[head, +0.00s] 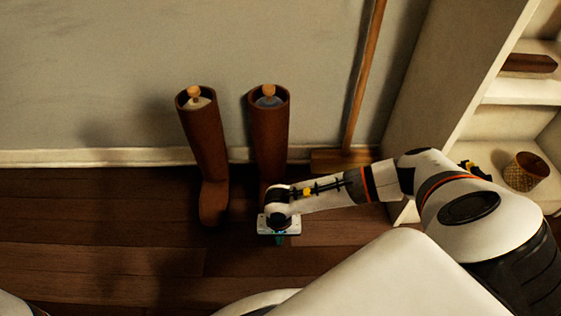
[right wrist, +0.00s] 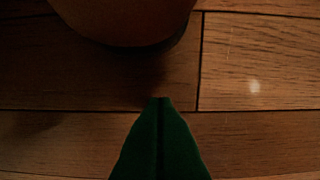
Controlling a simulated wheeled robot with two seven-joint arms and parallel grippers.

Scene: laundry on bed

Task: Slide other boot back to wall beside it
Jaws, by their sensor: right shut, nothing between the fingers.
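Two tall brown boots stand upright against the wall in the head view. The left boot (head: 207,150) has its toe pointing toward me. The right boot (head: 269,140) stands beside it with a gap between, and my right gripper hides its toe. Each has a wooden-knobbed insert in its top. My right gripper (head: 281,240) is low over the floor in front of the right boot's toe. In the right wrist view its green fingers (right wrist: 161,103) are shut and empty, apart from the rounded boot toe (right wrist: 125,22) at the top. My left gripper is out of view.
A broom (head: 361,85) leans on the wall right of the boots, its head on the floor. A white shelf unit (head: 430,110) stands at the right, with a wicker basket (head: 526,172). The wooden floor (head: 90,240) is clear at the left.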

